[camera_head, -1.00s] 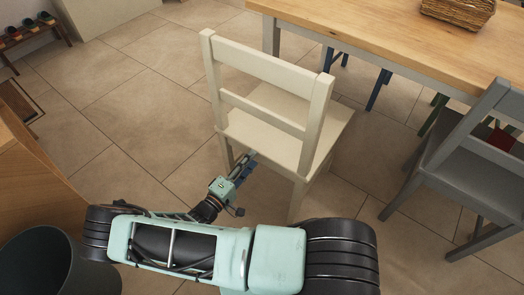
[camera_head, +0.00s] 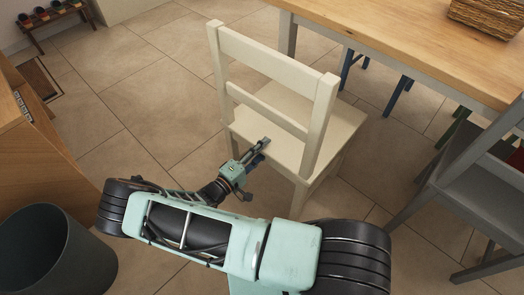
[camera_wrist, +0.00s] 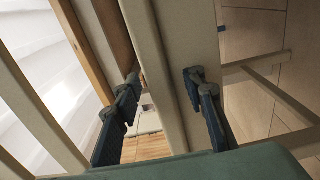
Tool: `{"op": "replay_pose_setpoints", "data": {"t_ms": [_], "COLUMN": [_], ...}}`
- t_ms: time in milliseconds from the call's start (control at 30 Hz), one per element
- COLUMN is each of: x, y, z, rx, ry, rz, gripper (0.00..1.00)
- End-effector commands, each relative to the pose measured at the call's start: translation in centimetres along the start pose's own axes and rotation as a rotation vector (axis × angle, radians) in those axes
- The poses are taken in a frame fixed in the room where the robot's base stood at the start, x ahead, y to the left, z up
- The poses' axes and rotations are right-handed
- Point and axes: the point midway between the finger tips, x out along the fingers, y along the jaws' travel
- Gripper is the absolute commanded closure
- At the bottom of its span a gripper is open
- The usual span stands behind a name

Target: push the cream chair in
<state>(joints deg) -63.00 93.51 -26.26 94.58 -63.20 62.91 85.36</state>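The cream chair (camera_head: 275,98) stands upright, its back toward me, with the wooden table (camera_head: 420,40) beyond its seat. My gripper (camera_head: 260,151) is behind the chair back, overlapping the rear edge of the seat in the head view. In the wrist view my gripper (camera_wrist: 162,78) has its two dark fingers spread apart, with a cream chair bar (camera_wrist: 160,60) showing between them. The fingers are not closed on it. I cannot tell whether they touch the chair.
A grey chair (camera_head: 482,195) stands to the right at the table. A dark bin (camera_head: 60,255) and a wooden cabinet (camera_head: 40,150) are at the left. A wicker basket (camera_head: 485,14) sits on the table. Tiled floor (camera_head: 140,80) is clear left of the cream chair.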

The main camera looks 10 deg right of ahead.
Motion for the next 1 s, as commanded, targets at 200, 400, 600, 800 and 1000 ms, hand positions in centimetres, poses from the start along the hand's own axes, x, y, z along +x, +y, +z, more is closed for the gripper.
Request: {"op": "replay_pose_setpoints", "data": {"t_ms": [200,400,600,800,1000], "x": [-0.02,-0.02,-0.02,-0.02,-0.01], "y": [0.01,0.01,0.04,0.06,-0.25], "z": [-0.01,0.00,0.01,0.02,0.03], "rx": [0.000,0.000,0.000,0.000,0.000], "ry": [0.000,0.000,0.000,0.000,0.000], "rz": [0.000,0.000,0.001,0.001,0.002], "gripper": [0.74,0.96,1.00,1.00,1.00]}}
